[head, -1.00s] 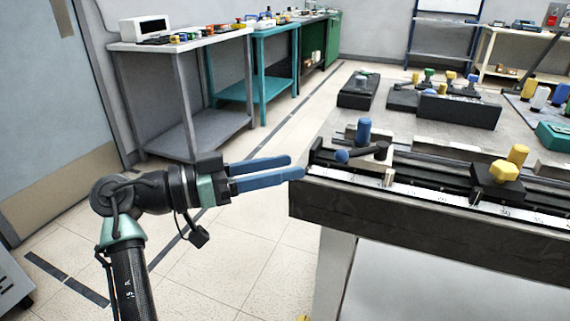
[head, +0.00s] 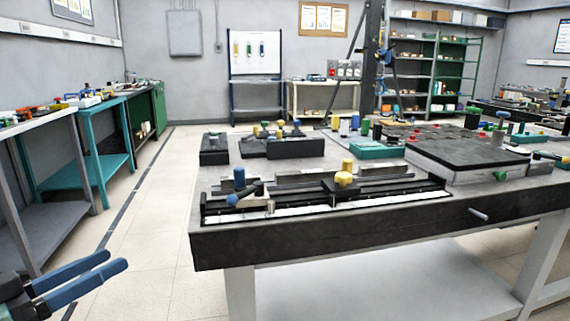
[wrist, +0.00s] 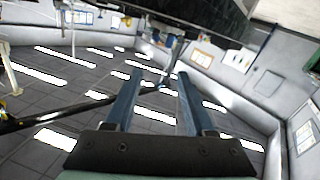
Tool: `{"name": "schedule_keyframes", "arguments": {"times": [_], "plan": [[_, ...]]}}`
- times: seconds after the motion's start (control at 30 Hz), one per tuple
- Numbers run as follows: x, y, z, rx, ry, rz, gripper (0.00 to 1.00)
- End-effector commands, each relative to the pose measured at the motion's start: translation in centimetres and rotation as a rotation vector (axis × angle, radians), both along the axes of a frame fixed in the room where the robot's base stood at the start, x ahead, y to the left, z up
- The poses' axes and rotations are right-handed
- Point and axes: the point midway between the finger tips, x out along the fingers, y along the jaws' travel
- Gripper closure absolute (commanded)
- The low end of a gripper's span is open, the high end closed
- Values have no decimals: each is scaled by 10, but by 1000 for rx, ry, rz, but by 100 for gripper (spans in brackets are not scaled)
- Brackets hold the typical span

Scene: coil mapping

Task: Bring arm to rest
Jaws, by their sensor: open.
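My gripper (head: 104,272) shows at the lower left of the head view, with two blue fingers pointing right and slightly up. The fingers are parted and nothing is between them. It is apart from the table, to the left of its front corner and over the floor. Most of my arm is outside the head view. In the wrist view my gripper (wrist: 155,100) also shows open and empty, with the room's walls and ceiling lights beyond the fingers.
A large table (head: 330,234) carries a black rail fixture (head: 325,199) with blue and yellow knobs. A grey bench (head: 45,228) and a teal bench (head: 100,163) stand at the left. The floor (head: 150,225) between benches and table is clear.

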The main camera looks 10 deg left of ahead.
Motion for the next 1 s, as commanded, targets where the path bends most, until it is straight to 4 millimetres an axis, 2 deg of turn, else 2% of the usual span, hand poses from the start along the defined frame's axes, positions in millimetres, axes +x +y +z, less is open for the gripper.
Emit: {"name": "schedule_keyframes", "arguments": {"times": [0.03, 0.17, 0.27, 0.37, 0.47, 0.57, 0.7, 0.8, 0.9, 1.0], "plan": [[17, -19, 4, 25, 14, 6, 45], [48, -45, 15, 69, 36, 87, 45], [69, -71, 31, 109, 22, 156, 45], [85, -106, 59, 145, -36, 238, 45], [89, -152, 102, 170, -157, 326, 45], [71, -201, 157, 161, -332, 404, 45], [20, -253, 221, 103, -573, 463, 45], [-25, -280, 256, 44, -731, 483, 45], [-75, -301, 285, -23, -881, 491, 45], [-71, -296, 325, -18, -871, 500, 45]]}}
